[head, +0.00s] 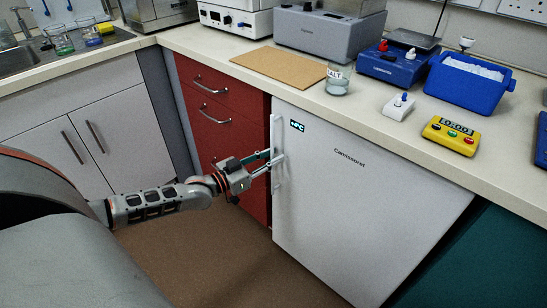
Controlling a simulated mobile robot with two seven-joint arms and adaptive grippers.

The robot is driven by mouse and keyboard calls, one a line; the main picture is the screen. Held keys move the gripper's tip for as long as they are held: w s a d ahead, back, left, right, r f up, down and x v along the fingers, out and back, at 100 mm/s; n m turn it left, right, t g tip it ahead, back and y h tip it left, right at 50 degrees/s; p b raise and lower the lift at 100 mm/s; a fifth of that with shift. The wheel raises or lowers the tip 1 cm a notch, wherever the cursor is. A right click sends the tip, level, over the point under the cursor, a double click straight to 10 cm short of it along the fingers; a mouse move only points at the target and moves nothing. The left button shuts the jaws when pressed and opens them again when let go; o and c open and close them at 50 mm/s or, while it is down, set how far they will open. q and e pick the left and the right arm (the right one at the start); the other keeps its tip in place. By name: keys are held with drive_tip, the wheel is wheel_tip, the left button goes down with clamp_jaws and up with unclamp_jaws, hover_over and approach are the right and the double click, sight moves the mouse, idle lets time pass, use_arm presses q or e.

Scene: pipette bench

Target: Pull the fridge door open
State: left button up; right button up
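The white fridge (365,205) stands under the counter, with a small lit display near its top left corner. Its door looks closed or nearly so; no inside shows. The upright white door handle (276,132) is at the door's left edge. My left gripper (277,158) reaches it from the left, with one fingertip on each side of the bar at about mid-height. The fingers look shut on the handle, and they hide part of it. My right gripper is not in view.
Red drawers (225,118) stand just left of the fridge, behind my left arm. The brown floor (225,260) before the fridge is clear. On the counter above are a glass beaker (338,80), a yellow timer (451,135) and a blue ice bucket (466,84).

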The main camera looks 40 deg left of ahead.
use_arm(q)
drive_tip(key=shift+w, duration=0.15)
clamp_jaws()
